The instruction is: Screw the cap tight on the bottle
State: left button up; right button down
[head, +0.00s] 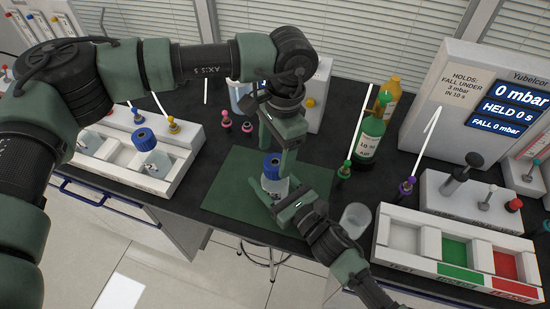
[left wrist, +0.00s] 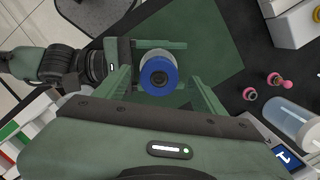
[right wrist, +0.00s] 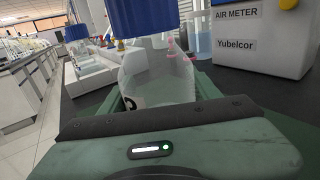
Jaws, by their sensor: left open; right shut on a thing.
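A clear bottle (head: 274,187) with a blue cap (head: 271,166) stands upright on the green mat (head: 235,180). In the right wrist view the bottle (right wrist: 160,78) fills the middle, with the blue cap (right wrist: 143,15) on its top. My right gripper (head: 275,194) is shut on the bottle's body from the near right side. My left gripper (head: 279,150) is open and points down from above at the cap. In the left wrist view the cap (left wrist: 158,75) lies between the open fingers, with gaps on both sides. How tightly the cap sits cannot be told.
A white rack (head: 180,165) at left holds another blue-capped bottle (head: 146,139). A clear cup (head: 354,219) stands right of the mat. Green (head: 369,138) and yellow bottles stand behind it. A white tray (head: 450,262) with coloured compartments is at right. Pink fittings (head: 226,118) lie behind the mat.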

pick_arm(q)
jog(key=shift+r, duration=0.7)
jog(key=shift+c, duration=0.3)
